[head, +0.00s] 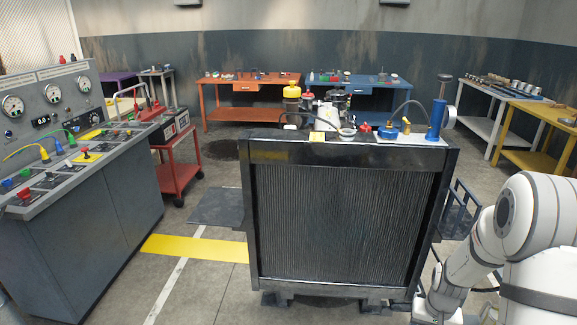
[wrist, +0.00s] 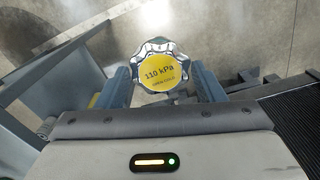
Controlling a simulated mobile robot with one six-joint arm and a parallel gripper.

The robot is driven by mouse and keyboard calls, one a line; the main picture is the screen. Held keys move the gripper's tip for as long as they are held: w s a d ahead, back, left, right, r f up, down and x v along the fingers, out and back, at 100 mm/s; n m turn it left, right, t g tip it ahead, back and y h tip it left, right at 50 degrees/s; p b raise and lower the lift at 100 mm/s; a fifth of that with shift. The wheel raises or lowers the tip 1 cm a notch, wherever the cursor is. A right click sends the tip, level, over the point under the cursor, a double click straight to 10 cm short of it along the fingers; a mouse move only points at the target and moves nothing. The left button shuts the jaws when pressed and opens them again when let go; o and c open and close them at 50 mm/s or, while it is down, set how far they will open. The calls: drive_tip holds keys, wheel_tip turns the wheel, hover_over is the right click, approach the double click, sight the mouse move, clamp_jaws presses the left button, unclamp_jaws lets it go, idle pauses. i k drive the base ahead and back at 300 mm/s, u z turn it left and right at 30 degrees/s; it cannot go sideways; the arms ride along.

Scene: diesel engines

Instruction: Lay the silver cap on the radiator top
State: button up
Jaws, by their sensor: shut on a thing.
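The silver cap (wrist: 158,46) has a scalloped metal rim and a round yellow label reading "110 kPa". My gripper (wrist: 160,85) is shut on it, with one blue-grey finger at each side, and its label faces the wrist camera. Concrete floor shows beyond the cap. The radiator (head: 345,220) stands upright in the middle of the head view; its black radiator top (head: 275,135) runs across the upper edge. Dark ridged fins (wrist: 295,115) show at the right of the wrist view. My gripper and the cap cannot be made out in the head view.
A control console (head: 85,210) stands left.

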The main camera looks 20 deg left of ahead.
sight(276, 135)
drive_tip(key=u, duration=0.65)
drive_tip(key=i, duration=1)
